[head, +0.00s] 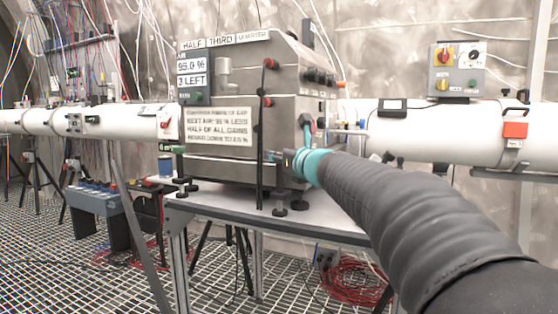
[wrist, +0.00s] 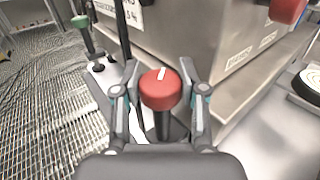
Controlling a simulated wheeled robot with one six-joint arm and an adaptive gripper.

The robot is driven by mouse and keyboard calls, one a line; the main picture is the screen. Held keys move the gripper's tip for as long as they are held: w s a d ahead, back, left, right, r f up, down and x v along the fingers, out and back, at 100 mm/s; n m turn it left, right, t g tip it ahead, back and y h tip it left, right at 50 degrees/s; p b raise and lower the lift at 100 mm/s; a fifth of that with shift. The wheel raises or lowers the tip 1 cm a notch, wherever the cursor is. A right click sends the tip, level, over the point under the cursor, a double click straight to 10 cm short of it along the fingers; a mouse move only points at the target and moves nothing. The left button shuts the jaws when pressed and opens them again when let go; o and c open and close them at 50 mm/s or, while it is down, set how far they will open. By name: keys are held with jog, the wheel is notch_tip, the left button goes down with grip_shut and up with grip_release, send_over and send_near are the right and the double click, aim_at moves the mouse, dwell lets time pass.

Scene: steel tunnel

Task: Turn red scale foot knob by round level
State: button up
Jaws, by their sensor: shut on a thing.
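In the wrist view the red foot knob (wrist: 160,92) stands upright on a dark stem, with a white mark on its top pointing toward the far side. My gripper (wrist: 160,84) has one finger on each side of it and is shut on it. In the head view my gripper (head: 284,156) is at the lower front corner of the steel scale box (head: 220,171); the red foot knob cannot be made out there. A round, pale disc with a dark rim (wrist: 311,82), perhaps the round level, is partly cut off at the wrist view's right edge.
A green-topped foot knob (wrist: 80,22) stands at the upper left of the wrist view. Another red knob (wrist: 287,9) juts from the box above. The grey table (head: 335,214) has bare room right of the box; a grating floor (head: 60,235) lies below.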

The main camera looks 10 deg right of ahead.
jog(key=shift+m+t+h+b, duration=0.4)
jog(key=shift+m+h+b, duration=0.6)
jog(key=shift+h, duration=0.8)
jog(key=shift+r, duration=0.1)
jog(key=o, duration=1.2)
jog(key=shift+c, duration=0.2)
jog(key=shift+s, duration=0.15)
jog(key=s+d, duration=0.1)
jog(key=s, duration=1)
jog(key=shift+s, duration=0.4)
